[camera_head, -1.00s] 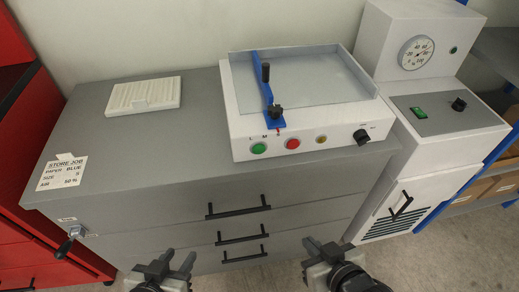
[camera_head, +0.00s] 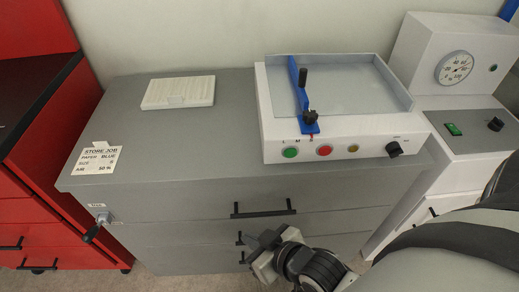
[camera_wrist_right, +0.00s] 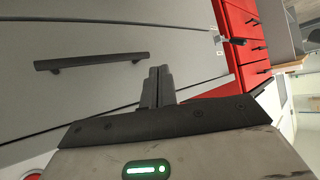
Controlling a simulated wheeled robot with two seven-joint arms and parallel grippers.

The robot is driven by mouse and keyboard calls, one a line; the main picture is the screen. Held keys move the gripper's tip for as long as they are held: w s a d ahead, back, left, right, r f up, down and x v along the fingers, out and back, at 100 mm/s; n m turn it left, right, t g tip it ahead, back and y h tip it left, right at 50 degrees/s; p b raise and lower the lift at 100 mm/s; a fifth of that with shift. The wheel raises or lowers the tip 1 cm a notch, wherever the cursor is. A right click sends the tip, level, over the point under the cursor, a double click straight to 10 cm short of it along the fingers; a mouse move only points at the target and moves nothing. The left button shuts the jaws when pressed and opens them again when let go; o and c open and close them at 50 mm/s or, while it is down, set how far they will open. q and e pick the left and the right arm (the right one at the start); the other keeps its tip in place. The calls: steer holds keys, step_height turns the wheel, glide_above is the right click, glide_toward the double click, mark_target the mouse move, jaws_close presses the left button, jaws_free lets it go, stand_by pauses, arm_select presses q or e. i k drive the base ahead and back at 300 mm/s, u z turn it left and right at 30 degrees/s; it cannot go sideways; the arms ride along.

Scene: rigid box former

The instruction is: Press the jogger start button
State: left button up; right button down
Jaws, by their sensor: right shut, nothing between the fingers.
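The jogger (camera_head: 275,125) is a white box with a grey tray and a blue arm, on the right part of the grey cabinet top in the head view. Its front panel has a green button (camera_head: 290,152), a red button (camera_head: 325,150), a small amber one and a black knob. My right gripper (camera_head: 262,243) is shut and empty, in front of the cabinet drawers and below the panel, apart from the buttons. Its closed fingers (camera_wrist_right: 158,86) show in the right wrist view, facing the drawer fronts. My left gripper is out of view.
Grey cabinet drawers have black handles (camera_head: 264,208); one handle (camera_wrist_right: 92,62) shows in the wrist view. A crank (camera_head: 95,230) sticks out at the cabinet's left. A white gauge unit (camera_head: 425,50) stands right. A white pad (camera_head: 179,92) and job card (camera_head: 97,161) lie on top.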

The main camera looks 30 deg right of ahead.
mark_target(289, 154)
steer(key=k, duration=0.7)
steer(key=z, duration=0.8)
steer(key=i, duration=0.55)
steer(key=z, duration=0.1)
